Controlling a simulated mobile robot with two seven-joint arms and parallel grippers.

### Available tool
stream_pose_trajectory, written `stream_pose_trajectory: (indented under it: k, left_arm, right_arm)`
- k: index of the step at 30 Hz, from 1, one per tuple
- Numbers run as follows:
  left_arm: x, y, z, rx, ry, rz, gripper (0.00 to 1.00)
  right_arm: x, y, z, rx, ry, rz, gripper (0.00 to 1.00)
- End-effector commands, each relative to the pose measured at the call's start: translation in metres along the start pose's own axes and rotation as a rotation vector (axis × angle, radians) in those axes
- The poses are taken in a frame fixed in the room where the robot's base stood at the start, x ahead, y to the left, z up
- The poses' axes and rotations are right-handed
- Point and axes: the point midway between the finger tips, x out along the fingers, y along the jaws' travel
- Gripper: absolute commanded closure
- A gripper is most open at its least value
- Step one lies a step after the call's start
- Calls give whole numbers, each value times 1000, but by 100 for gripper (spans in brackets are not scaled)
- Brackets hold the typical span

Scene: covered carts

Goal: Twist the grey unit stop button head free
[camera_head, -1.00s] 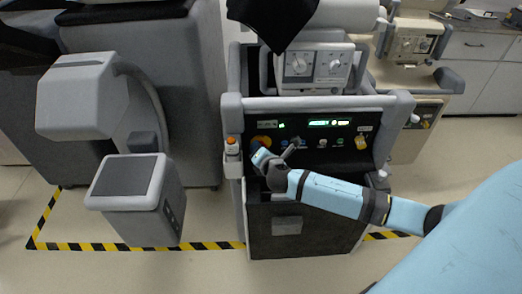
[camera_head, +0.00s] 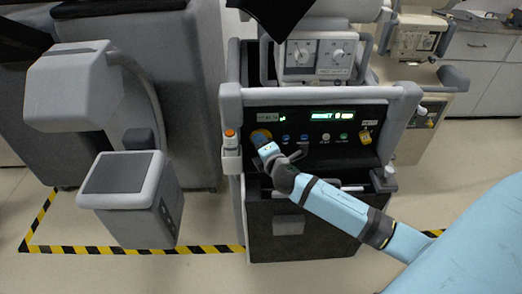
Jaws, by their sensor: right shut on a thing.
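The grey unit (camera_head: 232,100) stands in the middle, with a black control panel (camera_head: 300,118) on its front. At the panel's left end is the stop button's yellow surround (camera_head: 260,134). My right gripper (camera_head: 266,149) is at this surround, its arm coming in from the lower right. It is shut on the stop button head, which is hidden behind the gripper. I cannot see whether the head is turned or still seated. My left gripper is not in view.
An orange-topped white holder (camera_head: 230,142) is just left of the panel. Small buttons and a yellow tag (camera_head: 365,137) sit to its right. A grey machine (camera_head: 130,190) stands at left. A beige unit (camera_head: 425,130) is at right. Striped tape (camera_head: 140,249) marks the floor.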

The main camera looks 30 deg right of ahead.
Motion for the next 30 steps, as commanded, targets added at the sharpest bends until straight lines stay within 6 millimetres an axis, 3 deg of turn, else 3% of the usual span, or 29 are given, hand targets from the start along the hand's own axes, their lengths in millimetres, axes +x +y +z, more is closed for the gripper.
stream_pose_trajectory:
  k: [21, 22, 24, 30]
  left_arm:
    - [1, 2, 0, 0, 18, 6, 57]
    - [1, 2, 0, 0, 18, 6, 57]
    - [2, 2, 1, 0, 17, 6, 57]
    - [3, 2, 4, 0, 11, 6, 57]
  right_arm:
    - [0, 0, 0, 79, -1, 32, 82]
    - [0, 0, 0, 79, -1, 32, 51]
    - [0, 0, 0, 79, -1, 32, 35]
    - [0, 0, 0, 78, -1, 32, 32]
